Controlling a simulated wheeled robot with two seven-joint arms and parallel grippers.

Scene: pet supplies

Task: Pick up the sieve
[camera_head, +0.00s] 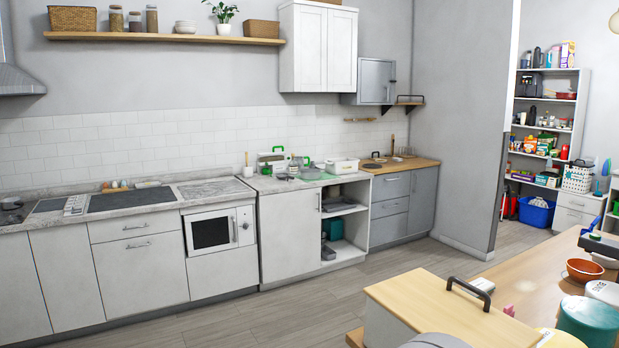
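I cannot make out a sieve for certain in the head view. A group of small kitchen items stands on the counter (262,184) in the middle, among them green pieces (275,157), a light green container (310,173) and a white tub (342,165). They are too small to tell apart surely. Neither of my grippers is in view.
A wooden table fills the lower right, with a wooden-lidded box (420,300), an orange bowl (585,270) and a teal container (588,318). Open floor (270,320) lies before the cabinets. A partition wall (462,120) stands left of a stocked shelf (548,115).

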